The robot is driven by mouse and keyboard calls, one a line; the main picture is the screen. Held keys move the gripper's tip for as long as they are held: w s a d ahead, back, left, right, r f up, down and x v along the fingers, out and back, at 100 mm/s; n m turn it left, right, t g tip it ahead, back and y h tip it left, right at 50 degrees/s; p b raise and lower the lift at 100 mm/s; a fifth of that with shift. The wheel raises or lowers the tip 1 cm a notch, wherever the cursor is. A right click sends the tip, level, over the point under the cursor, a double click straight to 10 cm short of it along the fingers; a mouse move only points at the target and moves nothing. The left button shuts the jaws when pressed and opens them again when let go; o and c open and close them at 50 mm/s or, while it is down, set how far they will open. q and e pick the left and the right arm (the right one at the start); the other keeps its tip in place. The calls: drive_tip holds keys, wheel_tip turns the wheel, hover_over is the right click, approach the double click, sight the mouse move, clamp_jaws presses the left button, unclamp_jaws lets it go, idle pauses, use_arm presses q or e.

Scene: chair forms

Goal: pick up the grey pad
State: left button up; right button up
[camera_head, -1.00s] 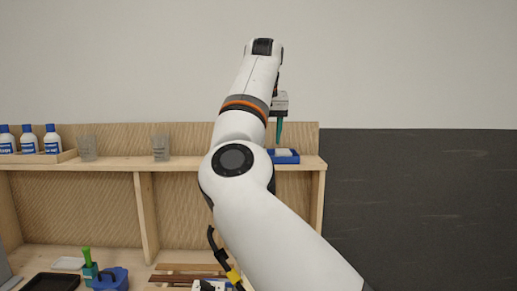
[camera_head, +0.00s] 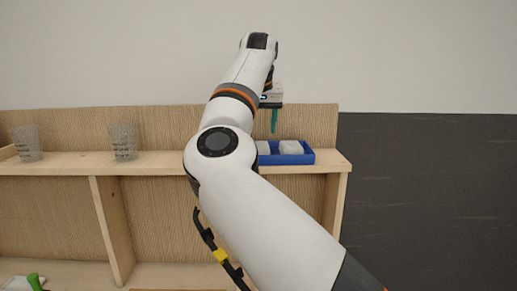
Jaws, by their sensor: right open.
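A blue tray (camera_head: 308,157) stands on the shelf top, partly hidden behind my right arm. Two pale blocks sit in it, one (camera_head: 291,147) on the right and one (camera_head: 263,148) on the left beside the arm. Either may be the grey pad; their colours are too alike to tell. My right gripper (camera_head: 274,128) hangs pointing down, above and apart from the tray, near the left block in the picture. Its green fingers overlap from this side, and nothing shows in them. My left gripper is not in view.
Two clear cups (camera_head: 123,142) (camera_head: 28,143) stand on the wooden shelf (camera_head: 180,163) to the left. The shelf's right end is just past the tray. A green-handled thing (camera_head: 35,282) shows low at left. The shelf top between cups and arm is clear.

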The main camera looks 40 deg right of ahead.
sight(259, 145)
drive_tip(key=shift+x, duration=0.95)
drive_tip(key=p+x, duration=0.1)
drive_tip(key=x, duration=0.3)
drive_tip(key=shift+s+d+p, duration=0.1)
drive_tip(key=shift+s+p, duration=0.1)
drive_tip(key=shift+p, duration=0.2)
drive_tip(key=shift+x, duration=0.8)
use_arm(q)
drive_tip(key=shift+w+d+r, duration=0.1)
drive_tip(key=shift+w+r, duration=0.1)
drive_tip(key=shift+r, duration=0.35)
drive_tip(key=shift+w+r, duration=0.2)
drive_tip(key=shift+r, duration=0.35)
use_arm(e)
drive_tip(key=c, duration=0.7)
